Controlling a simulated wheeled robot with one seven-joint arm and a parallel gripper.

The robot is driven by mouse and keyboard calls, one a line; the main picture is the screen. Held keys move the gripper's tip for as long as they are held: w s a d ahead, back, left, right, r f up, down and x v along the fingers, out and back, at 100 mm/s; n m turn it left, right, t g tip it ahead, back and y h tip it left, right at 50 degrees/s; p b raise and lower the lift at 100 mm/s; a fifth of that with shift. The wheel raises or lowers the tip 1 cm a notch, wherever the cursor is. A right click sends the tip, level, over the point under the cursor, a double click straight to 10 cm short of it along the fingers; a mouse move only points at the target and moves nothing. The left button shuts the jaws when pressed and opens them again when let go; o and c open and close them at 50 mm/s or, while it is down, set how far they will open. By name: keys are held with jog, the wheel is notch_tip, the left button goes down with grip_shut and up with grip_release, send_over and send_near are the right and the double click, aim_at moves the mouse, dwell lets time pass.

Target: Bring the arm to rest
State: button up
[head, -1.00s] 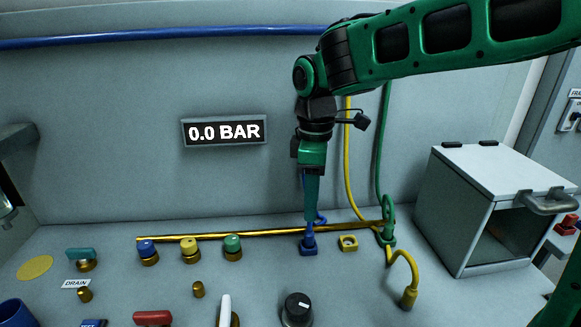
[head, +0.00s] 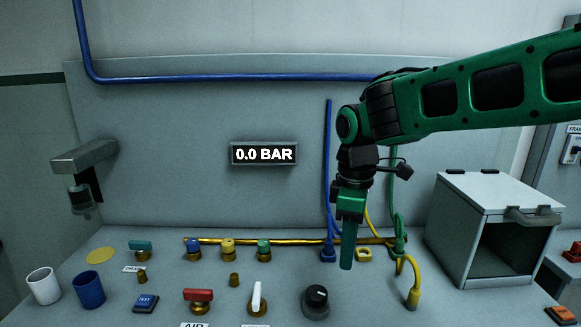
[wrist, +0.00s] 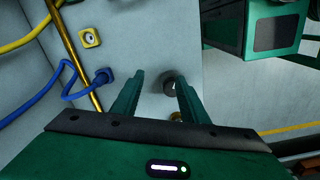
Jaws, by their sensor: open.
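My gripper (head: 347,262) hangs from the green arm in the head view, pointing down above the grey bench, in front of the brass rail and near the hoses. In the wrist view my gripper (wrist: 155,92) has its two green fingers apart with nothing held between them. A blue hose plug (head: 328,252) sits at its socket just left of the fingers; it also shows in the wrist view (wrist: 103,76). A yellow square socket (head: 364,254) is just right of the fingers and looks empty.
A grey open-fronted box (head: 480,225) stands right of the gripper. A black knob (head: 317,298), red valve handle (head: 198,295) and white lever (head: 257,297) stand at the front. White (head: 44,287) and blue (head: 89,290) cups are at left. The display (head: 264,154) reads 0.0 BAR.

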jog(key=s+d+f+m, duration=0.1)
jog(key=s+d+m, duration=0.3)
jog(key=d, duration=0.5)
jog(key=s+d+f+m, duration=0.1)
jog(key=s+d+m, duration=0.3)
jog(key=d, duration=0.5)
jog(key=s+d+f+m, duration=0.2)
jog(key=s+d+m, duration=0.3)
jog(key=s+m, duration=0.1)
jog(key=s+d+f+m, duration=0.3)
jog(key=s+d+m, duration=0.3)
jog(key=s, duration=0.2)
jog(key=shift+s+m, duration=0.25)
jog(key=shift+m, duration=0.05)
jog(key=shift+w+f, duration=0.2)
jog(key=shift+w, duration=0.45)
